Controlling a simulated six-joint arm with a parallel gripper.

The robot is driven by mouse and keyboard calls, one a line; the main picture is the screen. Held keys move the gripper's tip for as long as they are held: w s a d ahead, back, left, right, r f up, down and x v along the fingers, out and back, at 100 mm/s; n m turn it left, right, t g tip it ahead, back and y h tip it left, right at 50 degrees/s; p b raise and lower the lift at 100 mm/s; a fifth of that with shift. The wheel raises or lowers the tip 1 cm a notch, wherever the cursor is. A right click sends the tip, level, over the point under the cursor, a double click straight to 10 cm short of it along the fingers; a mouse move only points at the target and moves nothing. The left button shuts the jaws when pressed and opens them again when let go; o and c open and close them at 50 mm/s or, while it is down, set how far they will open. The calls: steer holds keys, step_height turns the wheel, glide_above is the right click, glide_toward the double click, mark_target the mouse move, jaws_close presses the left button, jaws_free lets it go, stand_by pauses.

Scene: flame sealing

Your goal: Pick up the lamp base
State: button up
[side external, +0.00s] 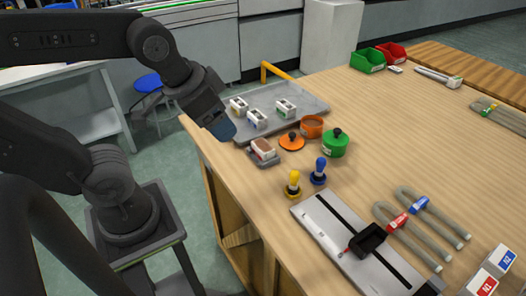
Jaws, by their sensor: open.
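I cannot tell for sure which piece is the lamp base. An open orange round pot (311,127) stands on the wooden table, with brown inside. An orange disc with a dark knob (291,142) lies beside it. A green round pot with a dark knob on top (334,146) stands to the right. A yellow piece with a rounded top (293,187) and a similar blue piece (318,173) stand upright nearer the camera.
A grey tray (310,98) holds several white blocks. A small grey holder (264,158) carries a brown-topped block. A flat pale device (335,250) with black strips lies in front. Curved grey tubes (430,215) lie to its right. The table (420,130) is clear at middle right.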

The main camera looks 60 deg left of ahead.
steer(key=w+a+f+m+g+y, duration=0.2)
steer(key=w+a+f+m+g, duration=0.1)
steer(key=w+m, duration=0.7)
steer(key=m+g+y, duration=0.2)
steer(key=m, duration=0.5)
glide_toward(263, 145)
steer(key=x, duration=0.3)
steer(key=d+x, duration=0.1)
steer(key=x, duration=0.1)
steer(key=shift+w+a+f, duration=0.1)
steer(key=shift+w+f, duration=0.15)
steer(key=shift+f, duration=0.05)
steer(key=x, duration=0.4)
steer(key=shift+s+a+r, duration=0.2)
steer(key=shift+s+a, duration=0.1)
steer(key=shift+a, duration=0.05)
steer(key=shift+a+f, duration=0.25)
steer(key=shift+f, duration=0.35)
steer(key=shift+c, duration=0.3)
steer(key=c, duration=1)
steer(key=shift+o, duration=0.2)
steer(key=shift+r, duration=0.15)
